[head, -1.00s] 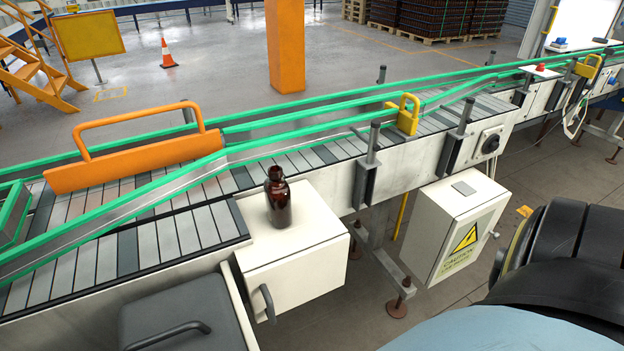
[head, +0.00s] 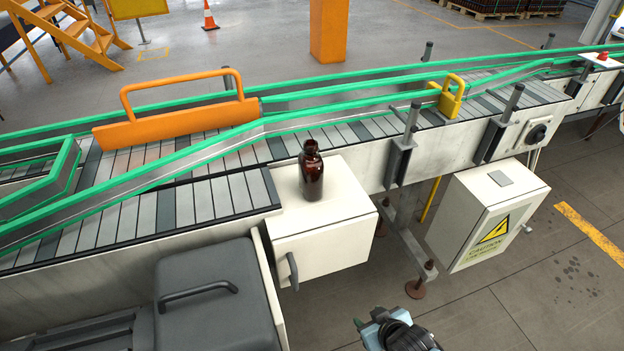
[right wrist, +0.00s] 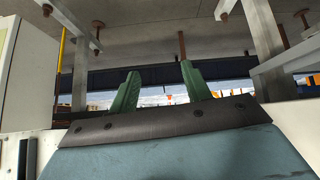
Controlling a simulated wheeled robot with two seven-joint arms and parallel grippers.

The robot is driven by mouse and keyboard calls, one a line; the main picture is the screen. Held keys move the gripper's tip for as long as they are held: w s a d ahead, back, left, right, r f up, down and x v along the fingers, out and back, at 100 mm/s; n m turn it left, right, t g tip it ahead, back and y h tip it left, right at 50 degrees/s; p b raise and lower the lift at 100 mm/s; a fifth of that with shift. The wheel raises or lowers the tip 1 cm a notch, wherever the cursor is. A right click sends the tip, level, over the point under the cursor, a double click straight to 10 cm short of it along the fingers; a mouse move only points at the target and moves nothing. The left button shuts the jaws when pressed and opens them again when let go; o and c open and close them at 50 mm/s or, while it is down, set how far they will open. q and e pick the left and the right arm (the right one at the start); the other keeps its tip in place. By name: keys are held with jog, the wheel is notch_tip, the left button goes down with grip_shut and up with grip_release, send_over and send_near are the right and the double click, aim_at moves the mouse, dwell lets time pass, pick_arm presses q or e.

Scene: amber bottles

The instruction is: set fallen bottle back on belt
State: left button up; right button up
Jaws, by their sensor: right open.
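The amber bottle (head: 312,174) stands upright on the white cabinet top (head: 335,205), beside the conveyor belt (head: 225,196). My right gripper is low in the head view, where only part of its arm shows at the bottom edge, well below and to the right of the bottle. In the right wrist view the right gripper's two green fingers (right wrist: 159,92) stand apart with nothing between them, facing the underside of the conveyor. My left gripper is not in view.
Green guide rails (head: 190,155) and an orange handled gate (head: 180,120) cross the belt. A caution box (head: 487,215) stands right of the cabinet. A dark grey box with a handle (head: 212,300) is in front. Floor at lower right is clear.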

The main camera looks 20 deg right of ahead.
aim_at(315, 153)
jog(key=w+r+t, duration=0.1)
jog(key=w+r, duration=0.1)
jog(key=r, duration=0.4)
jog(key=w+a+r+t, duration=0.1)
jog(key=w+r, duration=0.1)
jog(key=r, duration=0.4)
jog(key=w+a+r+t, duration=0.1)
jog(key=w+r, duration=0.1)
jog(key=r, duration=0.4)
jog(key=shift+r+t+y+p, duration=0.3)
jog(key=shift+r+y+p, duration=0.1)
jog(key=w+a+r+n+t+y, duration=0.1)
jog(key=a+r+t+y, duration=0.15)
jog(key=r, duration=0.75)
jog(key=w+a+r+t+y, duration=0.1)
jog(key=w+r+t, duration=0.15)
jog(key=r, duration=0.75)
jog(key=shift+t, duration=0.3)
jog(key=p+x, duration=0.1)
jog(key=x, duration=0.5)
jog(key=shift+w+a+f, duration=0.1)
jog(key=shift+w+f, duration=0.05)
jog(key=shift+f+x, duration=0.15)
jog(key=shift+x, duration=1.25)
jog(key=shift+f+x, duration=0.15)
jog(key=shift+x, duration=1.2)
grip_shut()
